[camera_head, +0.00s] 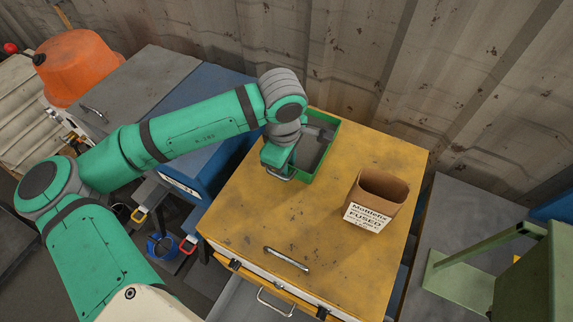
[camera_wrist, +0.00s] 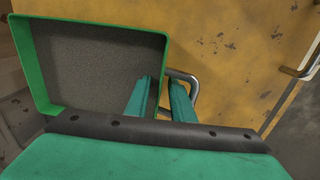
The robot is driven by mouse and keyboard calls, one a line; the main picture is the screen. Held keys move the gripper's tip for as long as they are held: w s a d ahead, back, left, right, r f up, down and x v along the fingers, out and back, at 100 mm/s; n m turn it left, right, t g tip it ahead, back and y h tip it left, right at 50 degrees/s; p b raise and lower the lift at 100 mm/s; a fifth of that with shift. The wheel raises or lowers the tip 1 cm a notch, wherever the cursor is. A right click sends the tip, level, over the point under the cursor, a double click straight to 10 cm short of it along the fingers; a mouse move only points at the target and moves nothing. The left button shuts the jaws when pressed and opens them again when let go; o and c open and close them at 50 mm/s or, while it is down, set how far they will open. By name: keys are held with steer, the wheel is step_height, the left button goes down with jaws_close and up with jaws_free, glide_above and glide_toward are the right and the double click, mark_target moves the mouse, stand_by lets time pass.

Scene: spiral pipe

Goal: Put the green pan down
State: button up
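The green pan (camera_head: 328,151) is a shallow rectangular tray with green walls and a grey inside. It is over the back left of the yellow cabinet top (camera_head: 251,212); whether it touches the top I cannot tell. My gripper (camera_head: 284,163) is at its near left side. In the wrist view the pan (camera_wrist: 95,62) fills the upper left. The two teal fingertips of my gripper (camera_wrist: 163,82) straddle its right wall, one inside and one outside, close together. A metal loop handle (camera_wrist: 194,88) shows beside the outer finger. My wrist hides the pan's near part.
An open cardboard box (camera_head: 377,200) with a white label stands right of the pan. A metal handle (camera_head: 287,259) lies at the cabinet's front edge. The corrugated wall (camera_head: 350,60) is close behind. The yellow top is clear in front of the pan.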

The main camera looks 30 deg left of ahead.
steer(key=shift+r, duration=0.1)
step_height(320, 180, up, 12)
steer(key=shift+s, duration=0.45)
stand_by(0.8)
